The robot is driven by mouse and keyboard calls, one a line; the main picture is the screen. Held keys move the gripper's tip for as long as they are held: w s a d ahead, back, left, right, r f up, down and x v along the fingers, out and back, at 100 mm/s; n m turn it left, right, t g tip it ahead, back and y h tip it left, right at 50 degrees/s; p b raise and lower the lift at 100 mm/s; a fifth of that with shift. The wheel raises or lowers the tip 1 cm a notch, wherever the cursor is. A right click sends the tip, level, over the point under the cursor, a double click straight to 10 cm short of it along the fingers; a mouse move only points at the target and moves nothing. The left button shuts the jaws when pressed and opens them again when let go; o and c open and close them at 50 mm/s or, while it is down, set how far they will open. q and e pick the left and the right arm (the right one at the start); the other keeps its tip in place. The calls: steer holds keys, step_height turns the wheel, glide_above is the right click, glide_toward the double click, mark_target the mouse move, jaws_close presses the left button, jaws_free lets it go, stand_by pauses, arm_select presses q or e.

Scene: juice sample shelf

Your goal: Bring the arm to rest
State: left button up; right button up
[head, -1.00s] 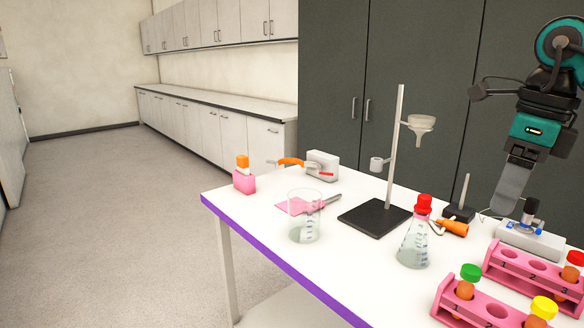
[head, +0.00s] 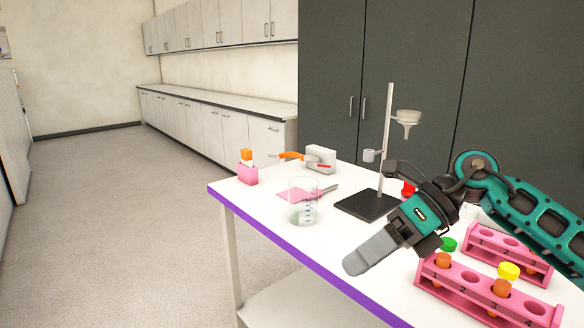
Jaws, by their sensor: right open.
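My right gripper (head: 360,260) is held over the front of the white table, left of the pink tube racks. Its grey fingers point down and left and appear side-on, one covering the other. I see nothing held between them, and the jaws are open. My teal right arm (head: 530,212) comes in from the right and passes above the racks. The front rack (head: 470,297) holds a green-capped tube (head: 443,260) and a yellow-capped tube (head: 502,288). My left gripper is not in view.
A glass beaker (head: 303,203) stands left of the gripper. A black-based stand (head: 366,207) with a funnel (head: 407,120) is behind it. A red cap (head: 409,188) shows; the flask below is hidden by my arm. The back rack (head: 500,258) is partly covered by my arm.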

steer(key=s+a+m+y, duration=0.2)
steer(key=a+m+y, duration=0.3)
steer(key=a+y, duration=0.3)
steer(key=w+d+f+m+t+h, duration=0.1)
steer(key=d+f+m+t+h, duration=0.4)
steer(key=f+m+t, duration=0.75)
steer(key=d+f+m+t+h, duration=0.45)
steer(key=m+t, duration=0.25)
steer(key=m, duration=1.1)
steer(key=s+d+f+m+g+h, duration=0.2)
steer(key=s+f+m+g+h, duration=0.1)
steer(key=s+f, duration=0.4)
steer(key=s+d+f+m+g+h, duration=0.3)
steer(key=s+f+m+g+h, duration=0.1)
steer(key=f, duration=0.6)
steer(key=s+m, duration=0.1)
steer(key=s, duration=0.1)
steer(key=shift+s+d+f, duration=0.35)
steer(key=shift+s+f, duration=0.05)
